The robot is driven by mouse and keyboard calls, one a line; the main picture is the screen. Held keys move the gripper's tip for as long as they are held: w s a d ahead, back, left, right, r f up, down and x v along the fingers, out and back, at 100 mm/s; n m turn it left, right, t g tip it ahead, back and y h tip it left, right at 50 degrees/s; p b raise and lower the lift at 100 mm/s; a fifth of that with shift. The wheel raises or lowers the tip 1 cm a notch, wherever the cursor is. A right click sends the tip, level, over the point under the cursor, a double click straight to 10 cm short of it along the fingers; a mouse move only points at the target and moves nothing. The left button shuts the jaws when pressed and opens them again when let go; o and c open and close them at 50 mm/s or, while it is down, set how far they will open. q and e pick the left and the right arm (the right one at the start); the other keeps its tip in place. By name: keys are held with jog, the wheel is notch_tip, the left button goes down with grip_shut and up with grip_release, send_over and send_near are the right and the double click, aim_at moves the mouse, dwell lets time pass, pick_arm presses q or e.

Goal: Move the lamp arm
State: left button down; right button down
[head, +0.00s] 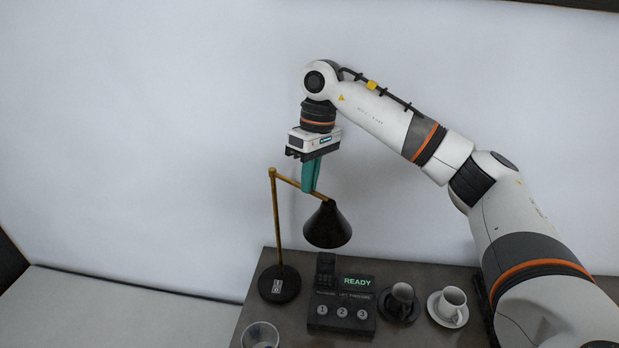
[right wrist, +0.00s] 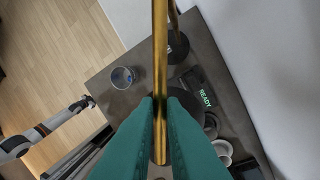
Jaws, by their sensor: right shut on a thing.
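The lamp has a round black base (head: 279,284), an upright brass post (head: 275,225), a brass lamp arm (head: 288,180) sloping down to the right, and a black cone shade (head: 327,226) at its end. My right gripper (head: 311,191) points down with its green fingers shut on the lamp arm, close above the shade. In the right wrist view the brass arm (right wrist: 160,60) runs between the green fingers (right wrist: 160,112). My left gripper (right wrist: 89,102) shows small at the left of that view; its jaws are too small to judge. It is outside the head view.
On the dark table (head: 257,310), a black panel (head: 341,312) with a lit READY sign (head: 357,282) stands below the shade. A dark cup (head: 402,294) and a white cup (head: 452,303) on saucers stand right of it. A glass (head: 260,336) is at the front left.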

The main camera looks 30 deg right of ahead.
jog(key=c, duration=1.5)
grip_release()
notch_tip(320, 180, up, 12)
jog(key=d, duration=0.2)
jog(key=shift+w+p, duration=0.3)
jog(key=shift+w, duration=0.15)
jog(key=shift+d, duration=0.1)
